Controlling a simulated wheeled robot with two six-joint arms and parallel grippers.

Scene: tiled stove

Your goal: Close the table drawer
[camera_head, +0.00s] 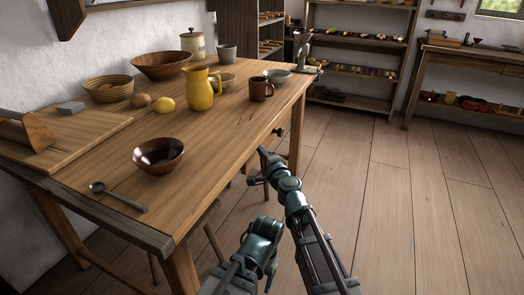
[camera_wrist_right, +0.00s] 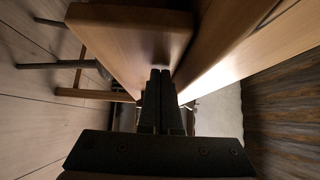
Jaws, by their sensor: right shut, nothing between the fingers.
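The wooden table (camera_head: 215,135) stands at the left in the head view. A dark knob (camera_head: 279,131) shows just past its right long edge; the drawer front is mostly hidden below the tabletop, so I cannot tell how far the drawer stands out. My right gripper (camera_head: 262,153) is beside that edge, on the near side of the knob. In the right wrist view its fingers (camera_wrist_right: 160,75) are shut and empty, with the tips close to a wooden panel (camera_wrist_right: 130,28); I cannot tell whether they touch it. My left arm shows, but not its gripper.
On the table are a dark bowl (camera_head: 158,154), a spoon (camera_head: 118,197), a yellow jug (camera_head: 199,88), a brown mug (camera_head: 261,89) and a cutting board (camera_head: 60,140). The plank floor (camera_head: 410,200) is clear to the right. Shelves (camera_head: 360,50) and a workbench (camera_head: 470,58) stand behind.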

